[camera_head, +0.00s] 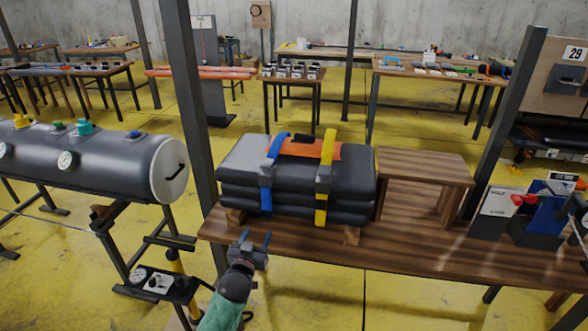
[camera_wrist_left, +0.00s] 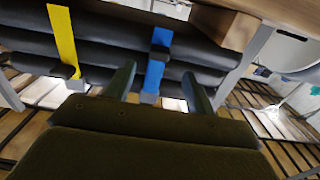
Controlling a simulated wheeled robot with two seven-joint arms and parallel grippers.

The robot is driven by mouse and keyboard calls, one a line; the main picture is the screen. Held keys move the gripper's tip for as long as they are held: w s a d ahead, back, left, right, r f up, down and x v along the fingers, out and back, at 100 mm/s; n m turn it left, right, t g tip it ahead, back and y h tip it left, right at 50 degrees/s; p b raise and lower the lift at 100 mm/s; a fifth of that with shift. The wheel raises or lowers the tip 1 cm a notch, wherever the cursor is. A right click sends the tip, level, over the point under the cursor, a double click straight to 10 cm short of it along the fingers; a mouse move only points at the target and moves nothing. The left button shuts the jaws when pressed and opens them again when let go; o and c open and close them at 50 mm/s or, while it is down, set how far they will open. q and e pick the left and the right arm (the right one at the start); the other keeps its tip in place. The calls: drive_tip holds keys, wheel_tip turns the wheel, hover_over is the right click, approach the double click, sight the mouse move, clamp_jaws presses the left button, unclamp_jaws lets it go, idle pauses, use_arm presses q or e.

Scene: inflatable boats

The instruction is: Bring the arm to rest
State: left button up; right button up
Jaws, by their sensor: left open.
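My left gripper (camera_head: 256,240) is open and empty, with its arm coming up from the bottom of the head view. It is at the table's front edge, below and in front of a strapped stack of dark folded boat material (camera_head: 345,180). A blue strap (camera_head: 266,195) and a yellow strap (camera_head: 322,185) run down the stack's front. In the left wrist view the fingers of my left gripper (camera_wrist_left: 158,88) stand apart, with the blue strap (camera_wrist_left: 158,60) showing beyond and between them. They look apart from it. The right gripper is not in view.
The wooden table (camera_head: 410,245) also bears a small wooden stand (camera_head: 430,168) and a tool holder (camera_head: 495,212) at right. A grey post (camera_head: 187,90) rises close to my left arm. A grey tank (camera_head: 90,160) stands at left. Yellow floor is open in front.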

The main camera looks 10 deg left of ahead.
use_arm(q)
drive_tip(key=s+f+m+g, duration=0.1)
drive_tip(key=s+f+g, duration=0.35)
drive_tip(key=f, duration=0.85)
drive_tip(key=s+f+m+g, duration=0.1)
drive_tip(key=s+f+g, duration=0.35)
drive_tip(key=f, duration=0.85)
drive_tip(key=s+d+f+g, duration=0.2)
drive_tip(key=s+f, duration=0.5)
drive_tip(key=s, duration=0.4)
drive_tip(key=s+d+f+g, duration=0.2)
drive_tip(key=s+f, duration=0.5)
drive_tip(key=s, duration=0.5)
drive_tip(key=s+d+f+g, duration=0.2)
drive_tip(key=s+f, duration=0.5)
drive_tip(key=s, duration=0.4)
drive_tip(key=shift+s+f+g, duration=0.3)
drive_tip(key=shift+s+g, duration=0.05)
drive_tip(key=shift+g, duration=0.55)
drive_tip(key=shift+a, duration=0.1)
